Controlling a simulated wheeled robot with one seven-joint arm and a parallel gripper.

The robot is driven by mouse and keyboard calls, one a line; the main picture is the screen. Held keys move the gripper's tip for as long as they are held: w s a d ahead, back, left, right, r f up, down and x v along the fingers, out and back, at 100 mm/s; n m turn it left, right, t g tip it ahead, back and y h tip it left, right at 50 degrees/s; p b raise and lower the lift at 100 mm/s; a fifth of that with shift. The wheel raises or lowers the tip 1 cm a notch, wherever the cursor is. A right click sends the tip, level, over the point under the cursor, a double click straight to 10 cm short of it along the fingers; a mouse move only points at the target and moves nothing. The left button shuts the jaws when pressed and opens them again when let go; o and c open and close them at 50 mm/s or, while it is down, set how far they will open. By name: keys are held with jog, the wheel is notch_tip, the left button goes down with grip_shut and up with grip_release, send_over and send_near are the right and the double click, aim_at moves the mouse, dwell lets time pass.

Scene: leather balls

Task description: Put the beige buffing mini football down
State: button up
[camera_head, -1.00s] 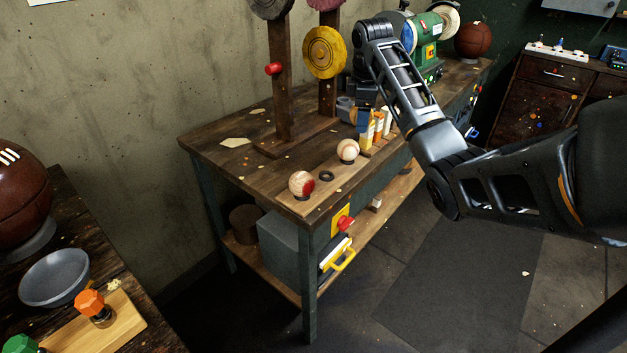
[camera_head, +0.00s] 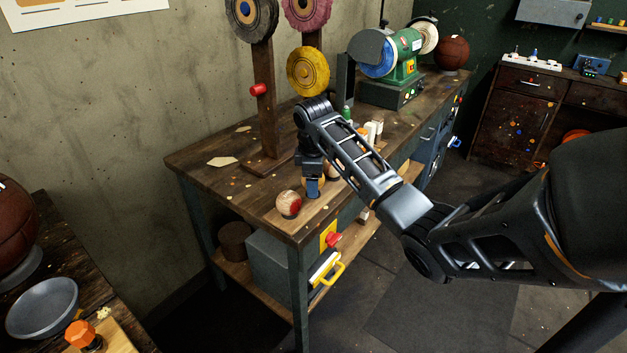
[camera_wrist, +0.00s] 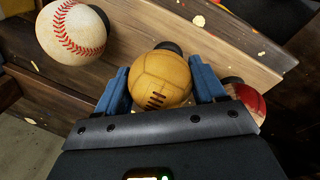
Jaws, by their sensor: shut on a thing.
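The beige mini football (camera_wrist: 161,80) is a small tan ball with dark lacing, held between the blue fingers of my gripper (camera_wrist: 162,86) in the wrist view. My gripper is shut on it. In the head view my gripper (camera_head: 314,187) points down over the front part of the workbench, between two balls on a wooden strip. The football is mostly hidden there behind the fingers. In the wrist view a dark ring shows just behind the football; I cannot tell whether the ball touches it.
A white and red ball (camera_head: 289,204) sits close on the left of my gripper. A white baseball with red stitching (camera_wrist: 72,32) is on the other side. A post with buffing wheels (camera_head: 264,100) stands behind, and a green grinder (camera_head: 403,62) stands further back on the bench.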

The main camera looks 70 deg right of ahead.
jog(key=shift+f, duration=0.4)
jog(key=shift+f, duration=0.2)
jog(key=o, duration=1.2)
jog(key=r, duration=0.3)
jog(key=a+r, duration=0.1)
jog(key=r, duration=0.3)
jog(key=r+p, duration=0.1)
jog(key=r, duration=0.3)
jog(key=shift+s+a, duration=0.35)
jog(key=shift+s, duration=0.05)
jog(key=shift+s+a+r+p, duration=0.1)
jog(key=shift+a+r+p, duration=0.05)
jog(key=shift+r+p, duration=0.45)
